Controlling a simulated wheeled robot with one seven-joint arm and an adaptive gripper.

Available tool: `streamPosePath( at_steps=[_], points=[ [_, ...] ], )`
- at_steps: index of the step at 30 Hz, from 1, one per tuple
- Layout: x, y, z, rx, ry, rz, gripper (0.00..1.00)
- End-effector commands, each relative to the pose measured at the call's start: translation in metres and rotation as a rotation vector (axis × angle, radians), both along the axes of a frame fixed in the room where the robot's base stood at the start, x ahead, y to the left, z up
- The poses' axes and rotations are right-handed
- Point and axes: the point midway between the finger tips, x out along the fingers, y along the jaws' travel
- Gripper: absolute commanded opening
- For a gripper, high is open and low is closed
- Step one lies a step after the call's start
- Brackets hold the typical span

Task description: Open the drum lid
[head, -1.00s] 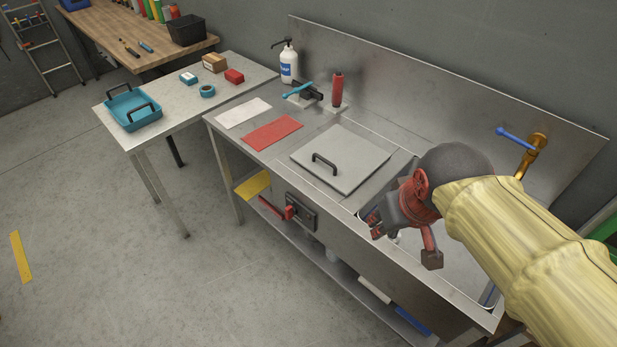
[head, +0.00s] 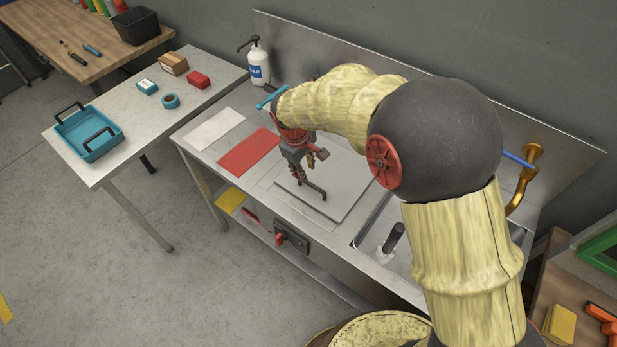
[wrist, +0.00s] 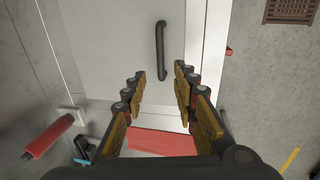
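The lid (head: 345,190) is a flat, square, pale grey plate lying shut on the steel counter. It also fills the upper middle of the wrist view (wrist: 105,35). Its black bar handle (head: 314,190) shows partly below my gripper (head: 304,172) in the head view. In the wrist view my gripper (wrist: 160,74) is open and empty, with a finger on either side. The handle (wrist: 161,48) runs upward from between the fingertips in that picture; I see no contact, and the height gap is unclear.
A red cloth (head: 249,153) and a white cloth (head: 217,130) lie left of the lid. A sink (head: 368,236) is at right, with a brass tap (head: 524,180) behind. A pump bottle (head: 259,65) stands at the back. The side table holds a teal tray (head: 89,133).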

Motion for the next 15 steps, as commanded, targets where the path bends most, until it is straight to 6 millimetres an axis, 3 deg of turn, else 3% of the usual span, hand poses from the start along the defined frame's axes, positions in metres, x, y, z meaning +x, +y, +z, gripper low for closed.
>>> streamPosePath(
  at_steps=[15],
  points=[
    [0.01,-0.008,-0.068,0.0,0.001,-0.002,0.29]
  ],
)
